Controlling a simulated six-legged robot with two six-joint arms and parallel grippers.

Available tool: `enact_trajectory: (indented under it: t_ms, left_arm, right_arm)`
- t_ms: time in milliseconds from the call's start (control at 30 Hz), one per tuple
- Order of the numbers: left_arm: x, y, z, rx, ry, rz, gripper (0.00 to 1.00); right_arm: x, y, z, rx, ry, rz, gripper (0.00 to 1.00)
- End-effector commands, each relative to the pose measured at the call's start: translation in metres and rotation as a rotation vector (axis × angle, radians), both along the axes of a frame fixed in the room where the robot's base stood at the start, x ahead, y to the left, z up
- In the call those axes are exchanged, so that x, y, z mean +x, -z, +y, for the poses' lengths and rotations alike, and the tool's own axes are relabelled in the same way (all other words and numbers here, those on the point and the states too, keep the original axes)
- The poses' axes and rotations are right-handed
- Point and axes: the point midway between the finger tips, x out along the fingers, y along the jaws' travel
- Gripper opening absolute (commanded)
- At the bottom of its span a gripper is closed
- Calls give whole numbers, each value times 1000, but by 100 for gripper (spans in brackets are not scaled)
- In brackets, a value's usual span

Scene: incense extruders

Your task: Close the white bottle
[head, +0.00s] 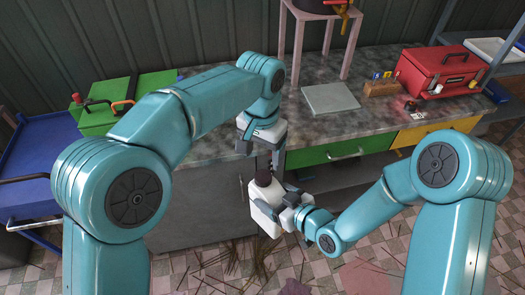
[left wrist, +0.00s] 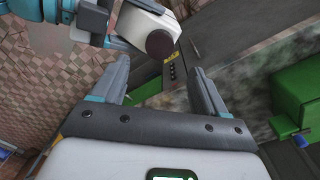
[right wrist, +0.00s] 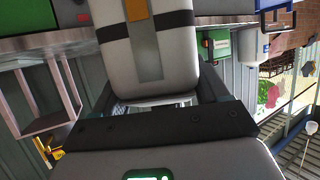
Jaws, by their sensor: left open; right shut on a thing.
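The white bottle (head: 264,214) is held upright or slightly tilted in front of the counter by my right gripper (head: 287,206). A dark brown round cap (head: 263,178) sits on its top; I cannot tell how tightly. The right wrist view shows the bottle's white body (right wrist: 180,62) with dark bands and an orange mark between my fingers. My left gripper (head: 259,153) is open and empty, just above the cap and apart from it. In the left wrist view the cap (left wrist: 160,44) lies beyond the open fingers, with the white bottle (left wrist: 143,25) behind it.
The grey counter (head: 225,146) runs behind both grippers. A green box (head: 125,100), a grey slab (head: 331,98) and a red toolbox (head: 440,72) stand on it. A green drawer (head: 335,150) is below the counter edge.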

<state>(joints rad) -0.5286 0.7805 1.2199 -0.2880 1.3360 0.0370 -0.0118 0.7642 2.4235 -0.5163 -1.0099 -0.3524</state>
Motion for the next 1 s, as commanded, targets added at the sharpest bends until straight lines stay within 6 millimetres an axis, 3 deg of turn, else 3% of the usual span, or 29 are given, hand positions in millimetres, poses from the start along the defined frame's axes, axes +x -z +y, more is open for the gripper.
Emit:
enact_trajectory:
  t_ms: [267,700,1000]
  left_arm:
    - [0,5,0,1,2,1,73]
    - [-1,67,-1,1,4,2,73]
    - [-1,81,-1,-1,3,1,73]
  right_arm:
    - [1,-2,0,2,0,-5,0]
    - [1,-2,0,2,0,-5,0]
    - [1,-2,0,2,0,-5,0]
